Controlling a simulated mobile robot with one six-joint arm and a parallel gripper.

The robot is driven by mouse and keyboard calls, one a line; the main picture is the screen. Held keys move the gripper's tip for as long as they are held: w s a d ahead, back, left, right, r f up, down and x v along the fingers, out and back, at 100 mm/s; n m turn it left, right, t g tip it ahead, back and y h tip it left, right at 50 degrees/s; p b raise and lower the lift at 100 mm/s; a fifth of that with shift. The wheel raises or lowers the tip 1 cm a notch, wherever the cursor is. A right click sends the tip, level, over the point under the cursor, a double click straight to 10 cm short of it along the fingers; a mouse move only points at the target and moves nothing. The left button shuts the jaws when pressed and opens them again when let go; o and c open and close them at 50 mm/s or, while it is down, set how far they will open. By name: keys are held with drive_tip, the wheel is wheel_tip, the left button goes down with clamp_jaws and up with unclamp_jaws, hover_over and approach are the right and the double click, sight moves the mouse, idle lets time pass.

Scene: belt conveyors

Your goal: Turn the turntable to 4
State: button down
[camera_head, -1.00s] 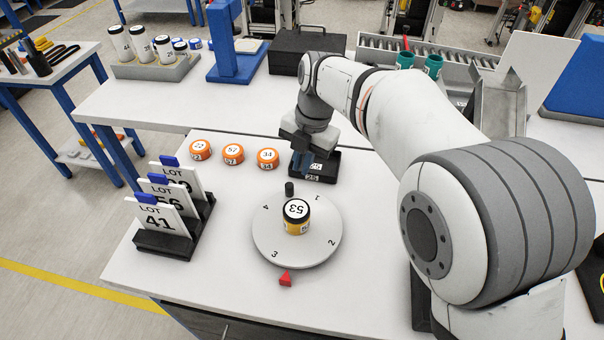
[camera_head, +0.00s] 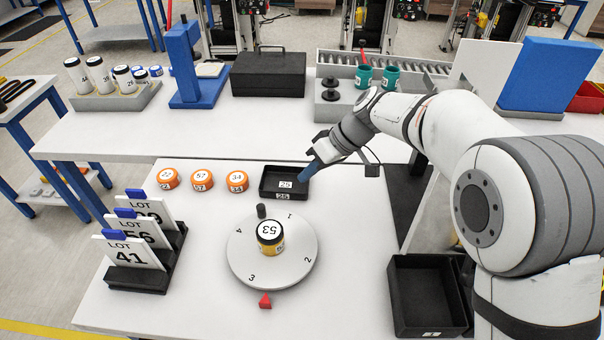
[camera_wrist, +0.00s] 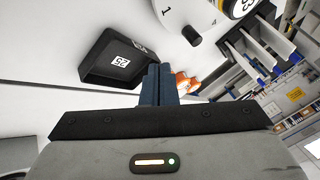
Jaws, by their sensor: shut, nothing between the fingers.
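The round white turntable (camera_head: 298,262) lies on the front table, with the numbers 1 to 4 around its top. The red pointer (camera_head: 265,300) sits at its front edge, closest to the number 3. The number 4 is at the left side. A dark peg (camera_head: 262,211) stands near its back edge, between 4 and 1. A yellow jar with a black rim, marked 53 (camera_head: 270,237), stands on the turntable. My gripper (camera_head: 306,174) is shut and empty above the right end of the small black tray. In the wrist view its blue fingers (camera_wrist: 157,84) are together; the turntable and peg (camera_wrist: 191,36) are at the top.
The black tray marked 25 (camera_head: 268,193) is behind the turntable. Several orange-rimmed jars (camera_head: 202,180) stand left of it. A LOT card rack (camera_head: 172,262) is at the left. A black bin (camera_head: 399,312) is at the right.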

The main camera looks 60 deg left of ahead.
sight(277, 210)
drive_tip(key=p+x, duration=0.1)
drive_tip(key=x, duration=0.6)
drive_tip(key=shift+s+f+p, duration=0.1)
drive_tip(key=shift+s+p, duration=0.15)
drive_tip(key=shift+p, duration=0.05)
drive_tip(key=s+p, duration=0.1)
drive_tip(key=s, duration=0.2)
drive_tip(key=shift+s+d, duration=0.15)
drive_tip(key=shift+d, duration=0.05)
drive_tip(key=shift+s+f, duration=0.1)
drive_tip(key=shift+s, duration=0.2)
drive_tip(key=shift+s+a+n+h+b, duration=0.15)
drive_tip(key=shift+s+n+h+b, duration=0.15)
drive_tip(key=shift+n+b, duration=0.1)
